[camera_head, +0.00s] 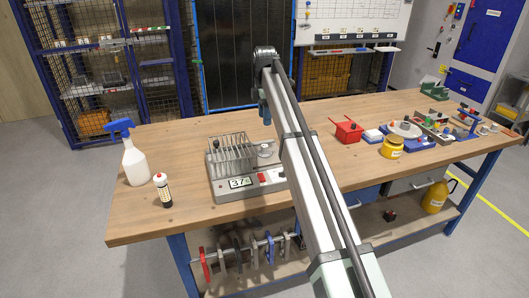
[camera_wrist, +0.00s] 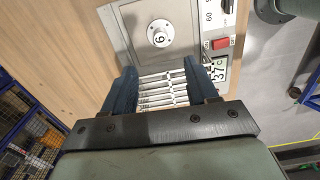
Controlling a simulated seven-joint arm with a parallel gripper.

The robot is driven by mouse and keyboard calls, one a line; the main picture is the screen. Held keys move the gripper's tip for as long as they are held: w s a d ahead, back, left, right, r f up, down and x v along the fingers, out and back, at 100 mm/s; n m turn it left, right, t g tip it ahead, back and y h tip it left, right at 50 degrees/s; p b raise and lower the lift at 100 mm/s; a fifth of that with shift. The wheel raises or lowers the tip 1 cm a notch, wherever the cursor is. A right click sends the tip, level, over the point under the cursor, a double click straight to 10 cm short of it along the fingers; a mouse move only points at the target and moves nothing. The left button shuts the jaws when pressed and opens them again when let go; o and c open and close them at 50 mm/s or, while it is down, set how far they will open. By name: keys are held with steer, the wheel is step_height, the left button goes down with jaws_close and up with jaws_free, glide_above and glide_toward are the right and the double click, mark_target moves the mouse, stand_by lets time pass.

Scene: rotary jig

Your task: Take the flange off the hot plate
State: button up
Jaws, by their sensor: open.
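The hot plate (camera_head: 222,187) is a grey box with a numeric display, standing on the wooden bench left of my arm. In the head view the flange (camera_head: 265,149) is small and beside my arm. My gripper (camera_wrist: 163,75) has two blue fingers, open and empty. It hangs above the hot plate in the head view (camera_head: 266,117), apart from the flange.
A metal rack (camera_head: 229,151) with upright plates stands beside the flange; it shows between my fingers in the wrist view (camera_wrist: 163,92). A spray bottle (camera_head: 136,163) and a small bottle (camera_head: 163,190) stand left. A red box (camera_head: 347,131) and yellow pot (camera_head: 392,149) stand right.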

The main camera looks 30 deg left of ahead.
mark_target(264, 145)
step_height(264, 145, down, 14)
steer(key=shift+s+r, duration=0.1)
steer(key=shift+r, duration=0.1)
stand_by(0.6)
steer(key=shift+c, duration=0.5)
jaws_close()
